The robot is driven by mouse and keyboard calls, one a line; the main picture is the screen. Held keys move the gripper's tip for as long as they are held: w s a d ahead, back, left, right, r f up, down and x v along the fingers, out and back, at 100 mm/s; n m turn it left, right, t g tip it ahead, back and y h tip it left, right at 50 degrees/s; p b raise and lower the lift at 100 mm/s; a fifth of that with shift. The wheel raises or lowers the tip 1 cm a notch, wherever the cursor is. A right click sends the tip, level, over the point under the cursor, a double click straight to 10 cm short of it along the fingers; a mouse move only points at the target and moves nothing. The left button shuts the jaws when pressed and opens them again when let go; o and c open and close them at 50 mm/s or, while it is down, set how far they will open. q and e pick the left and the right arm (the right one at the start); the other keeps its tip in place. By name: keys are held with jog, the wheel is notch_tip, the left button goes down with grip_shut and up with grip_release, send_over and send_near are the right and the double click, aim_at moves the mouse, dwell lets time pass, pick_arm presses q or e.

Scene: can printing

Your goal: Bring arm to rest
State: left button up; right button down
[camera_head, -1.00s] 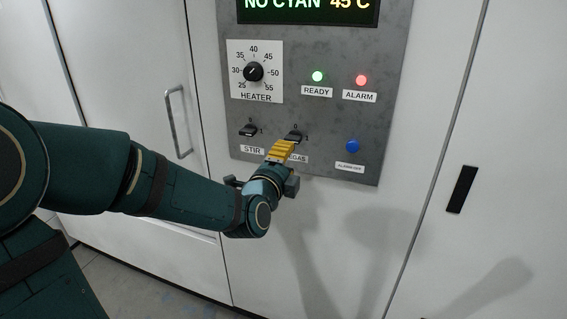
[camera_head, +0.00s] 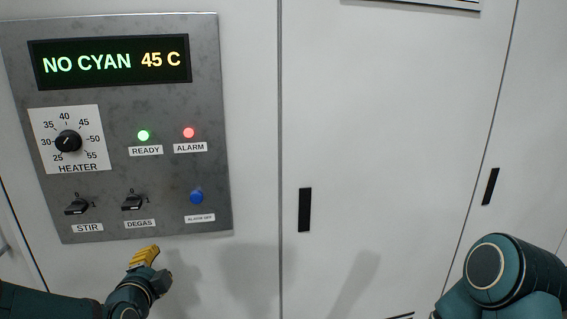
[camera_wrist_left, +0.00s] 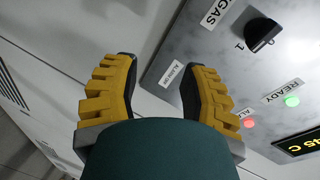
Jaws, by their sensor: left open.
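My left gripper (camera_head: 143,257) has yellow fingers and is just below the grey control panel (camera_head: 110,120), under the DEGAS switch (camera_head: 134,201). In the left wrist view the fingers of this gripper (camera_wrist_left: 157,85) are spread apart with nothing between them. The panel edge and the DEGAS switch (camera_wrist_left: 261,34) show beyond them. My right arm (camera_head: 505,275) shows at the lower right in the head view; its gripper is out of the picture.
The panel has a HEATER knob (camera_head: 68,142), a STIR switch (camera_head: 77,205), a blue button (camera_head: 196,196), a lit green READY lamp (camera_head: 143,135) and a lit red ALARM lamp (camera_head: 188,132). The display (camera_head: 110,62) reads NO CYAN 45 C. White cabinet doors (camera_head: 400,130) fill the right.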

pick_arm(q)
jog(key=s+d+f+n+g+h, duration=0.1)
jog(key=s+d+f+n+g, duration=0.1)
jog(key=d+f, duration=0.35)
jog(key=s+d+f+n+g+h, duration=0.1)
jog(key=d+f+n+g, duration=0.15)
jog(key=f, duration=0.65)
jog(key=s+d+f+n+g+h, duration=0.2)
jog(key=d+f+n, duration=0.1)
jog(key=f, duration=0.4)
jog(key=s+d+f+n+g+h, duration=0.1)
jog(key=s+d+f+n+g, duration=0.6)
jog(key=s+f, duration=0.5)
jog(key=shift+s+d+f+h, duration=0.2)
jog(key=shift+d+f+h, duration=0.1)
jog(key=shift+d+f, duration=0.15)
